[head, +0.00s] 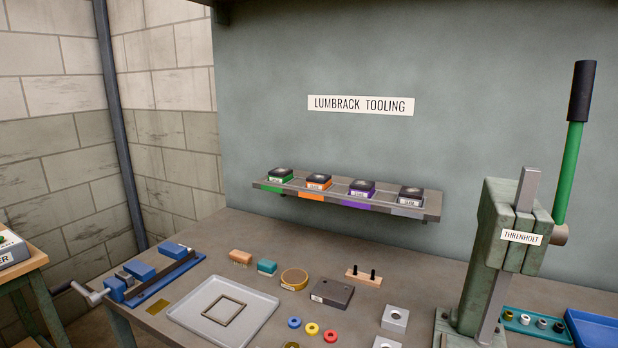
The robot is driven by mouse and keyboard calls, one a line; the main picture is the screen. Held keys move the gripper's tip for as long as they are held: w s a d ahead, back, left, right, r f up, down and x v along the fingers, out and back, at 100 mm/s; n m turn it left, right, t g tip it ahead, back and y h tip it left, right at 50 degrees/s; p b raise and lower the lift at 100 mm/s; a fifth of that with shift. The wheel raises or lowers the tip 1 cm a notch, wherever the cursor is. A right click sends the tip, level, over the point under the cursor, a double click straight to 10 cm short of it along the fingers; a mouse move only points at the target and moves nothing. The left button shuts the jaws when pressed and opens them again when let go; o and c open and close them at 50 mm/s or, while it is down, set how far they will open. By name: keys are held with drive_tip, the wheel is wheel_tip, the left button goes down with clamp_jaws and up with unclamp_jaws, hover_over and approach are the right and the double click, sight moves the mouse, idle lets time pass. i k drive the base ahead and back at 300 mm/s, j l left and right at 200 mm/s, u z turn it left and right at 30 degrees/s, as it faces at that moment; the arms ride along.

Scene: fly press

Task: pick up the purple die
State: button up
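The purple die (361,188) is a small dark block with a purple lower band and a white label. It sits on the grey wall shelf (270,188), third from the left in a row of dies. A purple strip on the shelf's front edge lies below it. The orange die (318,182) is on its left and a grey die (411,197) on its right, both apart from it. The green die (281,175) is at the row's left end. My gripper is not in view.
Below the shelf is a workbench with a grey tray (190,313), blocks and coloured rings. A green press (498,240) with a tall lever (571,170) stands at the right. A blue vise (150,278) is at the left. The space before the shelf looks open.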

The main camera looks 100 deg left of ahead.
sight(363, 188)
drive_tip(key=u, duration=2.4)
